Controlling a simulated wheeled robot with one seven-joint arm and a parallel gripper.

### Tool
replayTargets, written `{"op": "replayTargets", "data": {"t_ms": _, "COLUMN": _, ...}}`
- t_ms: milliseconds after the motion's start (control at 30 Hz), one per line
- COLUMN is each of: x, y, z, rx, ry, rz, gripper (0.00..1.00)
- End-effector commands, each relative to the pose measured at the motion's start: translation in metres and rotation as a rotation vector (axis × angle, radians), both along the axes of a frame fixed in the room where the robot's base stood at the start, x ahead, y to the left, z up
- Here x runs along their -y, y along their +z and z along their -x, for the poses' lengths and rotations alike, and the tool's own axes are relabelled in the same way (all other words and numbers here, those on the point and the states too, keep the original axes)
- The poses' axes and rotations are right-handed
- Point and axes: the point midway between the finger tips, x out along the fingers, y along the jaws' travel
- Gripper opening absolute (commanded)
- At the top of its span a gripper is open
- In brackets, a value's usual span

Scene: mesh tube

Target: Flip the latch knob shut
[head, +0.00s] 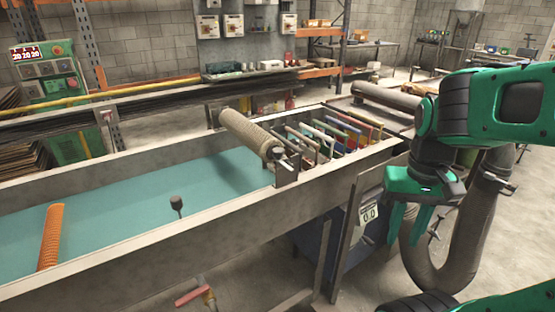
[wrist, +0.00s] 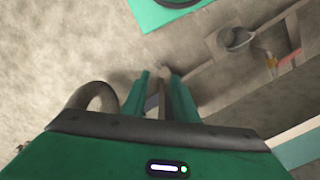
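I cannot tell for certain which part is the latch knob. A dark bracket with a small pale rod end (head: 285,166) sits at the near end of the mesh roller (head: 248,132), on the tank. A black round knob on a thin stem (head: 176,203) stands in the tank's left part. My gripper (head: 405,240) is right of the tank, beside the hanging display panel, its two green fingers pointing down and apart. In the wrist view the fingers (wrist: 160,76) are also apart; a narrow brown strip shows between them, and I cannot tell whether it is touched.
The long tank (head: 215,225) has a raised wall and holds an orange ribbed tube (head: 50,238). Several coloured plates stand in its right part. A display panel (head: 369,214) reads 0.0. A thick grey hose (head: 455,265) curves close behind my gripper. A red-handled valve (head: 193,296) is below the tank.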

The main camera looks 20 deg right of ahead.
Motion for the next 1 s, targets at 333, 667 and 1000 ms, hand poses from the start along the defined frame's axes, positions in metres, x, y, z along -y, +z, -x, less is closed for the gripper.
{"op": "replayTargets", "data": {"t_ms": 333, "x": 0.010, "y": 0.050, "z": -0.084, "rx": -0.023, "ry": -0.162, "rz": 0.143, "gripper": 0.00}}
{"op": "replayTargets", "data": {"t_ms": 667, "x": -0.030, "y": 0.096, "z": -0.169, "rx": 0.026, "ry": -0.350, "rz": 0.261, "gripper": 0.00}}
{"op": "replayTargets", "data": {"t_ms": 1000, "x": -0.124, "y": 0.133, "z": -0.233, "rx": 0.122, "ry": -0.553, "rz": 0.325, "gripper": 0.00}}
